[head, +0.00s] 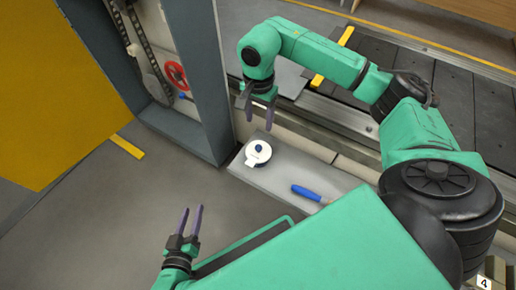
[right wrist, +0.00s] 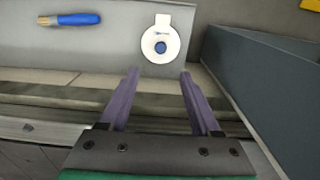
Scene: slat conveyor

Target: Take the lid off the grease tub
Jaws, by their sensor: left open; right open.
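The grease tub (head: 256,157) is white and round with a side tab. It stands on a grey ledge and also shows in the right wrist view (right wrist: 151,57). Its white lid (head: 259,149) is on top, with a blue knob at the centre; the lid also shows in the right wrist view (right wrist: 160,36). My right gripper (head: 259,113) is open and empty, above and just behind the tub, pointing down. In its wrist view the tub lies beyond the fingertips, between their lines. My left gripper (head: 192,222) is open and empty, low at the front left, away from the tub.
A blue-handled brush (head: 308,193) lies on the grey ledge (head: 282,178) right of the tub. A grey cabinet frame (head: 207,85) with a red handwheel (head: 175,75) stands close on the left. The slat conveyor (head: 450,90) runs behind. The floor in front is clear.

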